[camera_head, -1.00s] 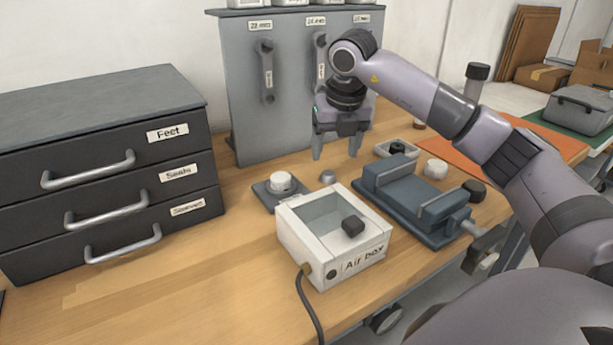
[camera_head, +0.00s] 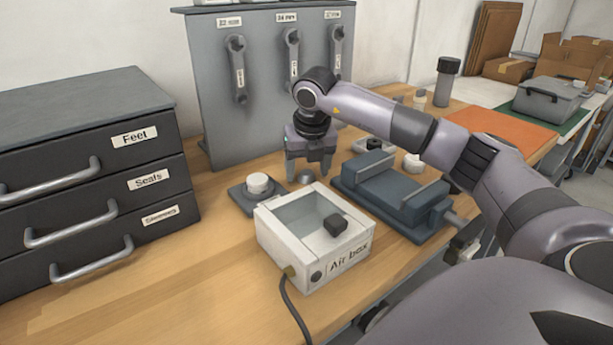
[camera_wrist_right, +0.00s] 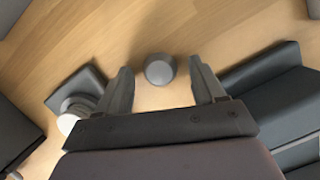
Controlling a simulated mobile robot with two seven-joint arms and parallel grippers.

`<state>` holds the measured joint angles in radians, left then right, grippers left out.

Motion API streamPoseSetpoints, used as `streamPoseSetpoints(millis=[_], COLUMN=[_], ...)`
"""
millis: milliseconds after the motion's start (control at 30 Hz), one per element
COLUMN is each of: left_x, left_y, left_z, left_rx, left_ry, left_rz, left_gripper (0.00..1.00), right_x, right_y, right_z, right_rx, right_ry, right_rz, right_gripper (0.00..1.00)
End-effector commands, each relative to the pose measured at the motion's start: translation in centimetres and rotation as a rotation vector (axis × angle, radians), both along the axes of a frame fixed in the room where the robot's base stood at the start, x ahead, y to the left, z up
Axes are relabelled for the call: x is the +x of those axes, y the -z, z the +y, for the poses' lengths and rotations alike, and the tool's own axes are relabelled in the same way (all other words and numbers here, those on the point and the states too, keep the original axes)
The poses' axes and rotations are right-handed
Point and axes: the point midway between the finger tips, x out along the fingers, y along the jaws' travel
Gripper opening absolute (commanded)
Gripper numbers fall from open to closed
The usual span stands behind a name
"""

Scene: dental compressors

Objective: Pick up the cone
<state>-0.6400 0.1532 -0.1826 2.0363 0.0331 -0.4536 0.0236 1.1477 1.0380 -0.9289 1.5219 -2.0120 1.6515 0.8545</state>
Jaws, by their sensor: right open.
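The cone appears to be a small grey rounded piece (camera_head: 305,178) on the wooden bench, behind the white air box. It also shows in the right wrist view (camera_wrist_right: 160,69), near the tips of the fingers. My right gripper (camera_head: 309,171) is open and points down over it, with one finger on either side. In the wrist view the piece lies in the gap between the fingertips, with space on both sides. Whether the fingertips reach down to its height is hard to tell. My left gripper is not in view.
The air box (camera_head: 345,253) stands in front of the gripper. A blue-grey vise (camera_head: 385,196) is close to the right. A dark square base with a white knob (camera_head: 258,184) is close to the left. The drawer cabinet (camera_head: 80,170) fills the left. Bare bench lies front left.

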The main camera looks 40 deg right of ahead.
Motion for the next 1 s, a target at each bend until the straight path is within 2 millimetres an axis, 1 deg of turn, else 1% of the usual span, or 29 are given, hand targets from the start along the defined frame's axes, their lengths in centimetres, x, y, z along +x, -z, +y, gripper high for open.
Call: streamPoseSetpoints(millis=[33,67,100,167,200,233,533,667,767,867,967,1000], left_x=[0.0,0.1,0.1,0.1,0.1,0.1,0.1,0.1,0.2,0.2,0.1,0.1], left_y=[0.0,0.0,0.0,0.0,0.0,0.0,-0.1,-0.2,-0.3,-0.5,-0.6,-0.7], left_z=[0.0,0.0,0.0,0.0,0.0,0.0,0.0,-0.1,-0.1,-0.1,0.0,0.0], left_rx=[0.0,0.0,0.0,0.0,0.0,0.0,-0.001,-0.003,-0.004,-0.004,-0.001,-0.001], left_ry=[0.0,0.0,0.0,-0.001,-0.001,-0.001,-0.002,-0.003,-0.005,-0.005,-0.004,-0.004], left_rz=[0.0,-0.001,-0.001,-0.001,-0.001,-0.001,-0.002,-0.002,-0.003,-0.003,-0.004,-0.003], left_gripper=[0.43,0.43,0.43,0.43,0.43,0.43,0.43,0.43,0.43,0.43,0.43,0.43], right_x=[0.0,0.0,0.0,0.0,0.0,0.0,0.0,0.1,0.1,0.1,0.1,0.1], right_y=[0.0,0.0,0.0,0.0,0.0,0.0,-0.3,-1.0,-2.2,-4.0,-6.4,-7.5], right_z=[0.0,0.0,0.0,0.0,0.0,0.0,0.0,0.0,0.1,0.1,0.1,0.1], right_rx=[0.0,0.001,0.001,0.001,0.001,0.001,0.001,0.001,0.001,0.003,0.003,0.002], right_ry=[0.0,0.0,0.0,-0.001,-0.001,-0.001,-0.001,-0.001,-0.001,-0.002,-0.002,-0.001], right_rz=[0.0,0.0,0.0,0.0,0.0,0.0,-0.003,-0.004,-0.005,-0.007,-0.007,-0.008], right_gripper=[0.65,0.56,0.42,0.23,0.1,0.06,0.06,0.06,0.06,0.06,0.06,0.06])
